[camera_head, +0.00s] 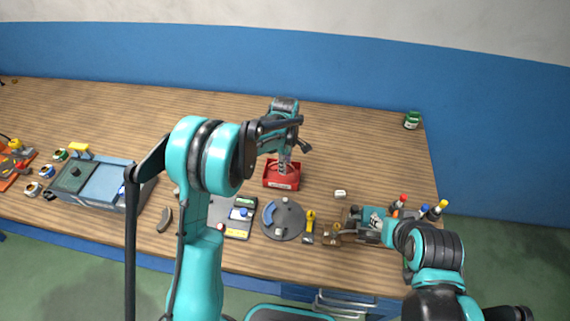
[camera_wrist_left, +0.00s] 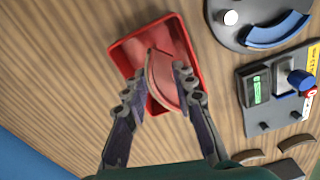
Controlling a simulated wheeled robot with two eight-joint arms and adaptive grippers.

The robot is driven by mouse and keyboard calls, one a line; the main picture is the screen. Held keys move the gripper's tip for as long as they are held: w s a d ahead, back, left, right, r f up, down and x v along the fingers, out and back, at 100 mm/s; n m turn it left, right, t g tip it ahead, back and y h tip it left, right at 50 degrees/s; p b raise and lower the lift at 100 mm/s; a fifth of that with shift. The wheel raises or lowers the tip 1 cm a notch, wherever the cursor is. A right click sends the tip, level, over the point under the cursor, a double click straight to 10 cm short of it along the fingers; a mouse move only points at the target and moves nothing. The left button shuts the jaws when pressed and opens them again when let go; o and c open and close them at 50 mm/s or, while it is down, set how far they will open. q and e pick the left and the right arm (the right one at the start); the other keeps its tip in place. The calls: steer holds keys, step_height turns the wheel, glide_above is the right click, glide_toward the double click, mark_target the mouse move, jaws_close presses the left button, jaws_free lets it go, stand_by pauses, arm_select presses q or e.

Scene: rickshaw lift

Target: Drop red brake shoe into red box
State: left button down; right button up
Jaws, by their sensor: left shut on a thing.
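The red box (camera_head: 281,184) is a small open tray on the wooden table, near the middle. My left gripper (camera_head: 284,166) is directly above it, pointing down. In the left wrist view the gripper (camera_wrist_left: 160,90) is shut on the curved red brake shoe (camera_wrist_left: 164,78). The shoe is over the inside of the red box (camera_wrist_left: 124,50); how high above its floor I cannot tell. In the head view the shoe is mostly hidden by the gripper. My right gripper (camera_head: 350,228) is low by the front right of the table; its fingers are too small to read.
A round grey plate (camera_head: 284,232) with a blue shoe (camera_head: 269,212) lies in front of the box. Beside it are a tester with a green display (camera_wrist_left: 258,88) and a yellow-handled tool (camera_head: 310,220). Several bottles stand at right. The table behind the box is clear.

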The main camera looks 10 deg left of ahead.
arm_select(q)
steer(key=shift+f+b, duration=0.4)
steer(key=shift+b, duration=0.15)
stand_by(0.8)
stand_by(0.3)
steer(key=c, duration=1.2)
jaws_free()
steer(key=shift+o, duration=0.5)
steer(key=o, duration=0.4)
steer(key=shift+c, duration=0.2)
steer(key=shift+r, duration=0.1)
steer(key=shift+r+p, duration=2.15)
steer(key=shift+r, duration=1.3)
